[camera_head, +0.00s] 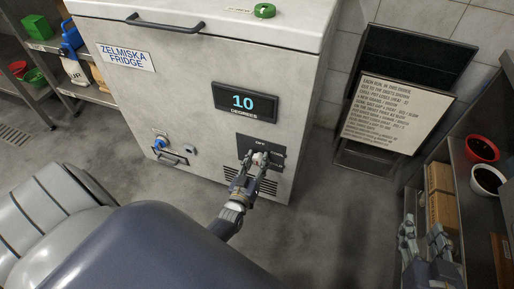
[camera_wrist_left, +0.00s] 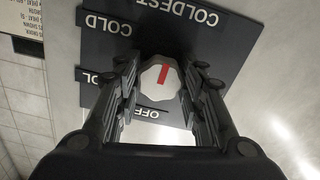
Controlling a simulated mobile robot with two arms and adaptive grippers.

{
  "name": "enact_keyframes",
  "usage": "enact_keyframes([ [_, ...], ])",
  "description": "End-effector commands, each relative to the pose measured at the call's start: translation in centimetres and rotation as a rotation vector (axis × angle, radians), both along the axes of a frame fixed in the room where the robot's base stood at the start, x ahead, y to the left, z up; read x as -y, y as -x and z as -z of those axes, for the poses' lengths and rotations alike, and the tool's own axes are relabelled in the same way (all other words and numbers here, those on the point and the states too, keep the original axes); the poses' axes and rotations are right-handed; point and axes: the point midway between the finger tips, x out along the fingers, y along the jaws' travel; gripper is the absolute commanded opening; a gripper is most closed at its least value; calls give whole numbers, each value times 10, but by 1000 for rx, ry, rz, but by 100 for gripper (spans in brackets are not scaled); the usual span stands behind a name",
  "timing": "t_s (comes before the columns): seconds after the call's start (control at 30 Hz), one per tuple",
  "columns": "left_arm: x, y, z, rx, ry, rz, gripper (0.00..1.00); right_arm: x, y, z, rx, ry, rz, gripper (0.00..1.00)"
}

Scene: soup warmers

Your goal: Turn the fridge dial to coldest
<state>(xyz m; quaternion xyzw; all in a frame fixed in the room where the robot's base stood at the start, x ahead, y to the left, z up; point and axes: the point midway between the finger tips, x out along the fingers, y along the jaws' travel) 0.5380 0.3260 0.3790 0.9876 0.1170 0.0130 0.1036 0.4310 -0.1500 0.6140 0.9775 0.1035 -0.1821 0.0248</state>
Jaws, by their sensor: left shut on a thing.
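The fridge dial (camera_wrist_left: 163,75) is a white knob with a red line, set on a dark label plate (camera_wrist_left: 107,50). The plate reads OFF, COLD and COLDEST, with one word partly hidden; the lettering is upside down in the left wrist view. The red line runs nearly up and down there; I cannot tell which end is the pointer. My left gripper (camera_head: 258,158) is shut on the dial, a finger on each side. The fridge (camera_head: 180,90) display (camera_head: 245,102) reads 10 degrees. My right gripper (camera_head: 423,236) is open and empty at the lower right.
A blue tap (camera_head: 160,142) and a handle (camera_head: 172,157) are low on the fridge front, left of the dial. A sign board (camera_head: 393,113) stands right of the fridge. The floor before the fridge is clear.

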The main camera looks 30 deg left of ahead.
Motion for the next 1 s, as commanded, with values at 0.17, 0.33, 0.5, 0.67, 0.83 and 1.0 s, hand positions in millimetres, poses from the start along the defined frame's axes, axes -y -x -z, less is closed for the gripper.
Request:
enact_keyframes([
  [0.17, 1, 0, 1, -4, -1, 3, 48, 0, 0, 0, 0, 0, 0, 40],
  [0.33, 1, 0, 1, -2, -1, 1, 57, 0, 0, 0, 0, 0, 0, 40],
  [0.5, 0, 0, 1, -2, 0, 0, 57, 0, 0, 0, 0, 0, 0, 40],
  [0.67, 2, 9, 1, -3, 1, 1, 57, 1, 1, 0, -1, 0, 0, 40],
  [0.83, 9, 35, 2, -4, 2, 1, 57, 0, 0, 0, 0, 0, 0, 40],
  [1.0, 17, 70, 2, -5, 1, 1, 57, 0, 0, 0, 0, 0, 0, 40],
])
